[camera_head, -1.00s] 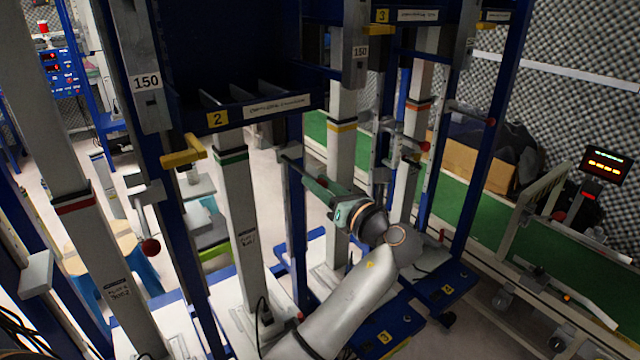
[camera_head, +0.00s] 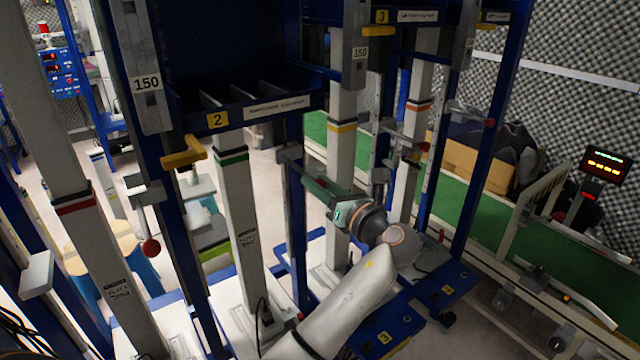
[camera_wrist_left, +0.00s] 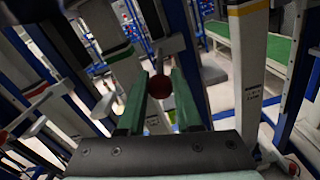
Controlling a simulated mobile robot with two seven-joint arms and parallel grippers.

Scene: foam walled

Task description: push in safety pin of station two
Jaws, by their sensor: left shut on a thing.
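Station two carries a yellow "2" label (camera_head: 218,119) on its dark blue shelf frame. A yellow handle (camera_head: 184,155) sticks out at the frame's left corner. My left gripper (camera_head: 290,157) reaches to the blue post at the right side of station two. In the left wrist view its green fingers (camera_wrist_left: 160,90) are shut on a red ball knob (camera_wrist_left: 160,86) below a grey bar. The head view hides this knob behind the gripper. Whether the knob's pin is in or out cannot be told. My right gripper is not in view.
Another red ball (camera_head: 151,246) hangs on a lever on the left post. Pale columns (camera_head: 238,215) and blue posts crowd around my left arm. Station three, with its yellow "3" label (camera_head: 382,16), stands behind right. A green conveyor (camera_head: 450,205) runs at the right.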

